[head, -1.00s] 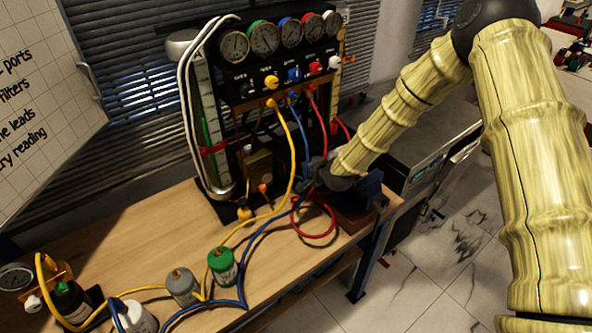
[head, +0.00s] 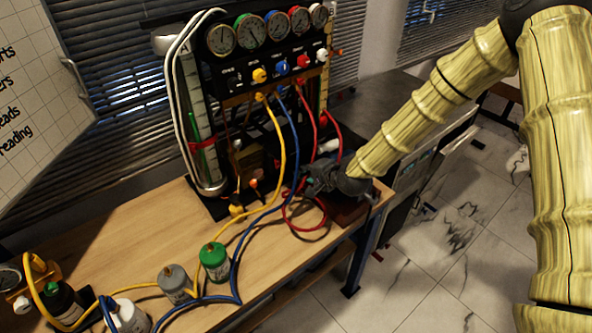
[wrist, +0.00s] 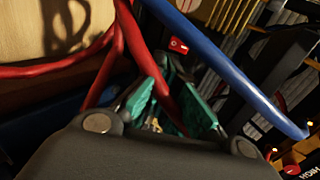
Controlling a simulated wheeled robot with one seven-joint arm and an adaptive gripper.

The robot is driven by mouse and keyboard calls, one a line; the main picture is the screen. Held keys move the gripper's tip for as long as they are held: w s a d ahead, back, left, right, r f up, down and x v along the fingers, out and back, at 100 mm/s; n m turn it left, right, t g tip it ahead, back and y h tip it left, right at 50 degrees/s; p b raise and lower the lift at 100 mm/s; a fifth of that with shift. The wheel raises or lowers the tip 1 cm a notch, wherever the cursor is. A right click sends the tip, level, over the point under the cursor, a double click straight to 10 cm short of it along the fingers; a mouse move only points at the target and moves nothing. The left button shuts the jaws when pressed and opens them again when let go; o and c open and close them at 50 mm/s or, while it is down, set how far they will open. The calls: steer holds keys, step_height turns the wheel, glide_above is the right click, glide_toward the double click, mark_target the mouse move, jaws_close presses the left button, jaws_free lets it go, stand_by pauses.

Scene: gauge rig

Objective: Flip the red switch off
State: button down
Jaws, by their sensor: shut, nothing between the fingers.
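A small red switch-like part (wrist: 179,45) with a white mark shows in the wrist view, just beyond my fingertips. I cannot make out a switch or its position in the head view, where my gripper and hoses cover that area. My gripper (head: 308,178) is low in front of the gauge rig (head: 283,75), above the reddish-brown box (head: 348,212) at the bench's right end. In the wrist view my gripper (wrist: 178,88) shows teal finger pads and is shut with nothing held. A red hose (wrist: 150,62) crosses close to the fingers; I cannot tell whether it touches them.
A blue hose (wrist: 225,62) arches close by in the wrist view. Yellow hose (head: 281,150) and red hose loops hang before the rig. Green (head: 214,262) and grey (head: 174,283) canisters stand on the wooden bench (head: 125,240). Bare bench lies left of the rig.

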steer(key=shift+s+d+r+b, duration=0.25)
steer(key=shift+s+d, duration=0.25)
steer(key=shift+s, duration=0.25)
steer(key=shift+s+d+r+b, duration=0.2)
steer(key=shift+s+d+b, duration=0.25)
steer(key=shift+s, duration=0.35)
steer(key=shift+s+d+r+b, duration=0.2)
steer(key=shift+s+d, duration=0.35)
steer(key=shift+s, duration=0.2)
